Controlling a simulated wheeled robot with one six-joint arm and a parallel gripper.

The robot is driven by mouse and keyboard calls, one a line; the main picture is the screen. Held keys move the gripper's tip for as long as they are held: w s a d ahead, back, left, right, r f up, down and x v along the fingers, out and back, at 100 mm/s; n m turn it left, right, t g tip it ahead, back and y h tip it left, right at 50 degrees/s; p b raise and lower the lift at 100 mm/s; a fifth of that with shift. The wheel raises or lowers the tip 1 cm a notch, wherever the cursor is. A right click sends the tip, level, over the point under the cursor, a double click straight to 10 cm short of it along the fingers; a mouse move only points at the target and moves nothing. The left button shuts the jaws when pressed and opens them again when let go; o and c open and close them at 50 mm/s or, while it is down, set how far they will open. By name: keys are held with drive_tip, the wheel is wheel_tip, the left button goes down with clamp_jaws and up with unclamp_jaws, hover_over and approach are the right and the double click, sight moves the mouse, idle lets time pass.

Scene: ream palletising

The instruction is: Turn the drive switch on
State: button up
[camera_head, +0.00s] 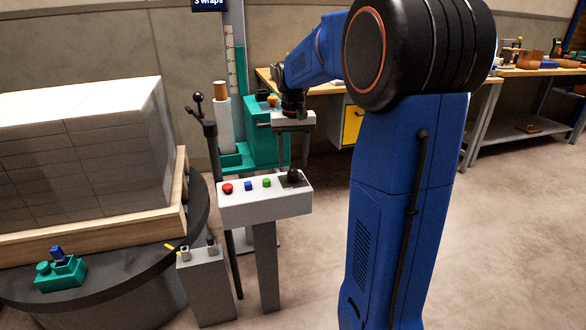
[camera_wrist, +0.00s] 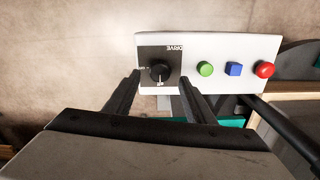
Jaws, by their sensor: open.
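The drive switch is a black rotary knob on a dark plate at the right end of a white control panel (camera_head: 265,203). In the wrist view the knob (camera_wrist: 160,72) sits on the plate marked DRIVE (camera_wrist: 150,52), with a pale pointer mark on its lower edge. My gripper (camera_wrist: 158,82) is open, with its two dark fingers on either side of the knob's lower part in the picture. I cannot tell whether they touch it. In the head view my gripper (camera_head: 292,168) hangs above the knob (camera_head: 292,177).
The panel also carries a red button (camera_head: 227,188), a blue square button (camera_head: 248,186) and a green button (camera_head: 267,182). A wrapped pallet load (camera_head: 80,150) stands on a dark turntable (camera_head: 125,277) at left. A grey box (camera_head: 207,285) stands before the panel. Floor at right is clear.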

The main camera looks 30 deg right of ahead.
sight(293, 172)
drive_tip(key=shift+f, duration=1.95)
drive_tip(key=c, duration=1.1)
